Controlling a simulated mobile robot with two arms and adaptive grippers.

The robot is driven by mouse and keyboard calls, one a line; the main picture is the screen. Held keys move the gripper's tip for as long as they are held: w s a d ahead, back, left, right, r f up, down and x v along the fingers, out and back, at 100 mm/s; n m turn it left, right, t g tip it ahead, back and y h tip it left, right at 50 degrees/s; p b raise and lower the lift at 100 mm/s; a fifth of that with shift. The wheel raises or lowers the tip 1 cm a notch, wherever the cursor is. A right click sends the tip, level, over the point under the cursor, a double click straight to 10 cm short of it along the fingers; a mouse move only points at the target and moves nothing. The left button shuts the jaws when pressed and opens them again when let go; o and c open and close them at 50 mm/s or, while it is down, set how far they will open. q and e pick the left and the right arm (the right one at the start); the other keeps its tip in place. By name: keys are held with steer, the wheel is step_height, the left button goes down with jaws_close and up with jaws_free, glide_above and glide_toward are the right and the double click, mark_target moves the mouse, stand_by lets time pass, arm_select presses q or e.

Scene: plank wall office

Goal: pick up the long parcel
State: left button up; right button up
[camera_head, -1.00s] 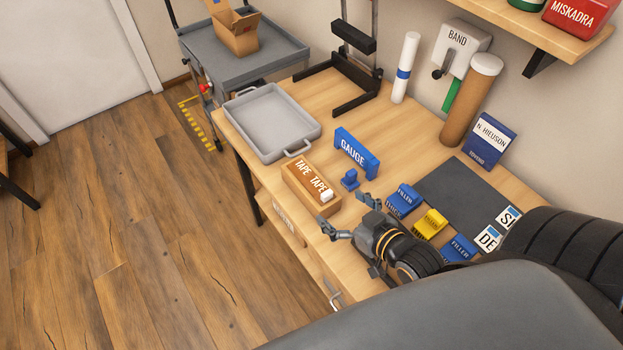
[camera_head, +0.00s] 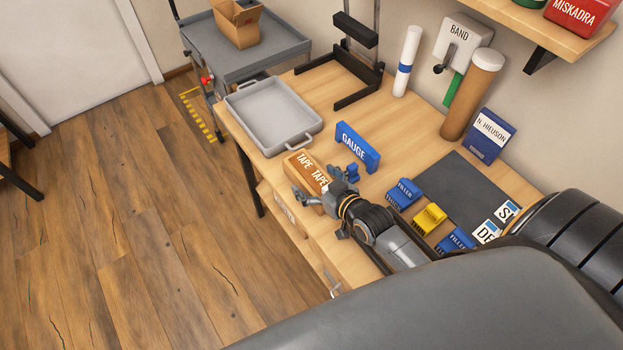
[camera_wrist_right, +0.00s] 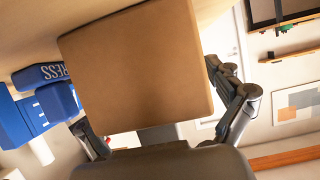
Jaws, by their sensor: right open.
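The long parcel is a long brown box (camera_head: 300,166) lettered TAPE TAPE, lying near the front edge of the workbench. My right gripper (camera_head: 322,185) is at its near end in the head view. The fingers are open, one on each side of that end, and hide part of it. In the right wrist view the plain brown end of the parcel (camera_wrist_right: 140,65) fills the middle, between the spread fingers of the right gripper (camera_wrist_right: 150,98). I cannot tell whether either finger touches it. My left gripper is not in view.
A grey tray (camera_head: 245,125) stands beyond the parcel. A blue GAUGE block (camera_head: 357,147) stands just right of it. Blue and yellow small boxes (camera_head: 430,218) and a dark mat (camera_head: 462,188) lie to the right. A brown tube (camera_head: 470,98) leans at the wall.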

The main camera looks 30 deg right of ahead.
steer(key=shift+s, duration=0.1)
steer(key=c, duration=1.3)
steer(key=shift+r, duration=0.1)
steer(key=shift+c, duration=1)
